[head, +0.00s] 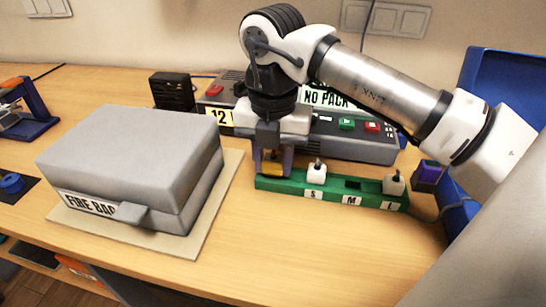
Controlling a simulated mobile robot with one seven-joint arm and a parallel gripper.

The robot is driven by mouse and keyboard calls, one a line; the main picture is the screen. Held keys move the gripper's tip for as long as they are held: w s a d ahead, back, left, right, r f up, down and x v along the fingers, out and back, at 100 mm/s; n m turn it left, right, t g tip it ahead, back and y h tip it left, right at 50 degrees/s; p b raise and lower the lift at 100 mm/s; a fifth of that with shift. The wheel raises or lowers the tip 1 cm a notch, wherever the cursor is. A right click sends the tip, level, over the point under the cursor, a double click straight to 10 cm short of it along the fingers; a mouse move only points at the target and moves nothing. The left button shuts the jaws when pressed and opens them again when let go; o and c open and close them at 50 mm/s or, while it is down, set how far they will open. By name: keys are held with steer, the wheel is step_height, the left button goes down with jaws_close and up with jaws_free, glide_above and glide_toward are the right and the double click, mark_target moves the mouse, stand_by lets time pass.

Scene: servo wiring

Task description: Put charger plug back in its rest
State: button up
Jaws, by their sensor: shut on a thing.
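My gripper (272,158) points down at the left end of a green block (268,184). It is shut on a small yellow piece (272,169), mostly hidden between the fingers; I cannot tell for sure whether this is the charger plug. I also cannot tell whether the piece touches the green block. The grey charger-like box (370,147) with green and red buttons stands behind the block, partly hidden by my arm. I cannot clearly make out which thing is the plug's rest.
White black-topped pieces (316,172) stand at S and L on the green block; M looks empty. A small purple block (427,177) lies right, near a blue bin (510,85). A grey FIRE BAG case (135,150) fills the left. Bare table lies in front.

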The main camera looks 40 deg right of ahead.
mark_target(273, 159)
steer(key=shift+f, duration=0.3)
steer(key=o, duration=1.1)
step_height(273, 159, up, 14)
steer(key=p, duration=0.8)
steer(key=shift+f+p, duration=0.1)
steer(key=shift+p, duration=0.3)
